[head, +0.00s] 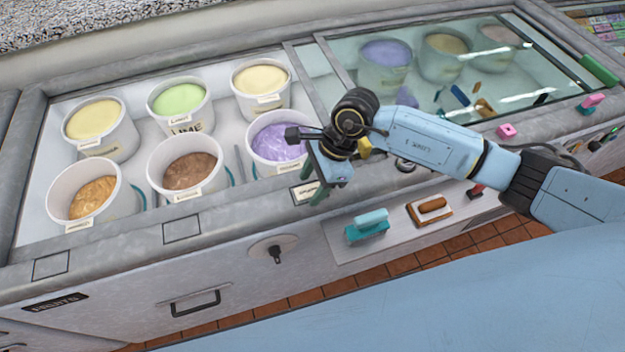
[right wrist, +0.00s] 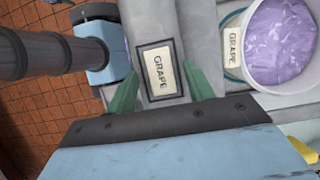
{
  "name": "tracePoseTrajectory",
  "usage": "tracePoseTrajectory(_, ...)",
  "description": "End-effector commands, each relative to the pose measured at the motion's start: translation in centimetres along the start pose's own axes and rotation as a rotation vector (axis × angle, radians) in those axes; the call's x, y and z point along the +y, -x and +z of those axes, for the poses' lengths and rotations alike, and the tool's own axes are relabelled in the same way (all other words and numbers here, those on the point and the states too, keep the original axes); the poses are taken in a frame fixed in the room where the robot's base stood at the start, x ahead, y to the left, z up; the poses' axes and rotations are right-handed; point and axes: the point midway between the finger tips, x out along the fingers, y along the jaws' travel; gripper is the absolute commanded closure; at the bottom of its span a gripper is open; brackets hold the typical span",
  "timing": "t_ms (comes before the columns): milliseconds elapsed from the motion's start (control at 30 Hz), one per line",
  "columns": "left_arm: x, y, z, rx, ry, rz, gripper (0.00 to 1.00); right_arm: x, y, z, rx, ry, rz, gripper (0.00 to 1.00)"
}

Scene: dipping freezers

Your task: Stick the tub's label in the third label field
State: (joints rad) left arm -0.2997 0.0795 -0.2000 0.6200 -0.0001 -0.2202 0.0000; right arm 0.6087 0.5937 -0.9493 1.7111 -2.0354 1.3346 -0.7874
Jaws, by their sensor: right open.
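The purple grape tub (head: 278,143) stands in the front row at the right of the open freezer; it also shows in the right wrist view (right wrist: 282,40), with a small GRAPE tag on its side. A white GRAPE label (head: 305,192) lies on the freezer's front rim, inside the dark outline of the third label field; it shows closely in the right wrist view (right wrist: 158,72). The first field (head: 51,265) and second field (head: 181,228) are empty outlines. My right gripper (right wrist: 160,88) is open, its green fingers on either side of the label, apart from it. My left gripper is not in view.
Several other ice cream tubs, such as the lime one (head: 180,98), stand in the freezer. A teal-handled tool (head: 368,226) and a brown-handled tool (head: 431,207) lie on the front shelf. A glass lid (head: 455,100) covers the right freezer.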

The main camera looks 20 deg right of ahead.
Motion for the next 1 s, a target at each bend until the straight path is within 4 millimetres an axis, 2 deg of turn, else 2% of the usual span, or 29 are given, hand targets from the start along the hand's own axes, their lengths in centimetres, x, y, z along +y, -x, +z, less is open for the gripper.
tracePoseTrajectory(167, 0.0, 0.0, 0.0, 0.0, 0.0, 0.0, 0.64, 0.0, 1.4, 0.0, 0.0, 0.0, -0.001, 0.47)
tracePoseTrajectory(500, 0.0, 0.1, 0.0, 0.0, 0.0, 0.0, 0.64, -0.1, 8.8, -0.1, 0.002, 0.001, -0.005, 0.47)
tracePoseTrajectory(700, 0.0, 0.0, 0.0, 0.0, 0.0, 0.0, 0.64, -0.1, 12.1, 0.0, 0.001, 0.001, -0.003, 0.47)
tracePoseTrajectory(833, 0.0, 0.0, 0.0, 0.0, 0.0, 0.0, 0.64, -0.1, 13.1, 0.0, 0.0, 0.0, -0.002, 0.47)
tracePoseTrajectory(1000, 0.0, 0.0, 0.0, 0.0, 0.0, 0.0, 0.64, 0.0, 13.4, 0.0, 0.0, 0.0, -0.001, 0.47)
